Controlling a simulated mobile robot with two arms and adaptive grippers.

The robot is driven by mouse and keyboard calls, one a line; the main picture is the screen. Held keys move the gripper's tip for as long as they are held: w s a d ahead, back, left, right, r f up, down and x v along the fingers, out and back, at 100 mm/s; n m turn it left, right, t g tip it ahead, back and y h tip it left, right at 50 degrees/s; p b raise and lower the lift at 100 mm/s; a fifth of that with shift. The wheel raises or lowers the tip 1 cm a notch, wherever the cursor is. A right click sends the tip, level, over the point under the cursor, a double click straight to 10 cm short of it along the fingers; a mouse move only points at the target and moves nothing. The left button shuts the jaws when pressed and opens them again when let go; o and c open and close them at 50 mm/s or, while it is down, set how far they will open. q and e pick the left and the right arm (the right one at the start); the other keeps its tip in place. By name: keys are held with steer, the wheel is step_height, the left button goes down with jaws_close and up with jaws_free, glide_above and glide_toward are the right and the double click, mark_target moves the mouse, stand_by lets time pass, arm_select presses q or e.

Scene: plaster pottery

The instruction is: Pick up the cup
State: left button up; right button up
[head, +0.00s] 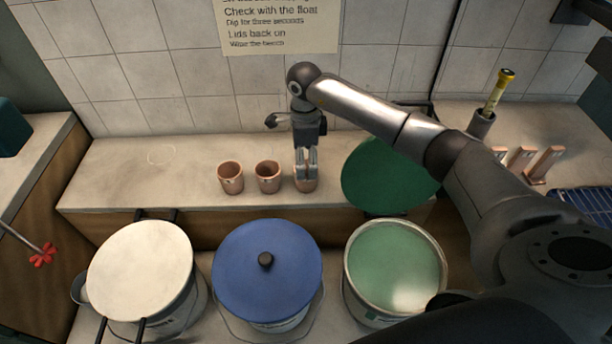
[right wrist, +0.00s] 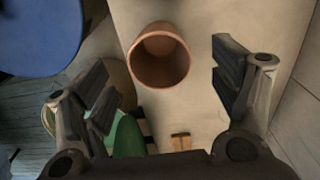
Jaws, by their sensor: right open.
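Three small terracotta cups stand in a row on the pale ledge: a left cup (head: 230,178), a middle cup (head: 267,178) and a right cup (head: 305,186). My right gripper (head: 306,170) points down over the right cup and partly hides it. In the right wrist view one cup (right wrist: 160,57) shows its open rim and hollow inside. It lies between the lines of the two spread fingers (right wrist: 165,82), with a gap on both sides. Contact is not visible. My left gripper is not in view.
Below the ledge stand a bucket with a white lid (head: 140,270), one with a blue lid (head: 266,262) and an open one of green liquid (head: 395,265). A green disc (head: 385,177) leans right of the cups. The ledge's left part is clear. A tiled wall (head: 160,75) rises behind.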

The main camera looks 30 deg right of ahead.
mark_target(306, 168)
step_height(306, 168, down, 4)
steer(key=shift+s+d+r+p, duration=0.1)
steer(key=shift+s+r+p, duration=0.05)
steer(key=shift+p, duration=0.3)
steer(key=shift+f, duration=0.2)
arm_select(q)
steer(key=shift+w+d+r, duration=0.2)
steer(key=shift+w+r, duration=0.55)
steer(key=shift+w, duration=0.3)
arm_select(e)
steer(key=c, duration=0.3)
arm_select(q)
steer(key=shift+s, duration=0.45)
arm_select(e)
steer(key=c, duration=0.9)
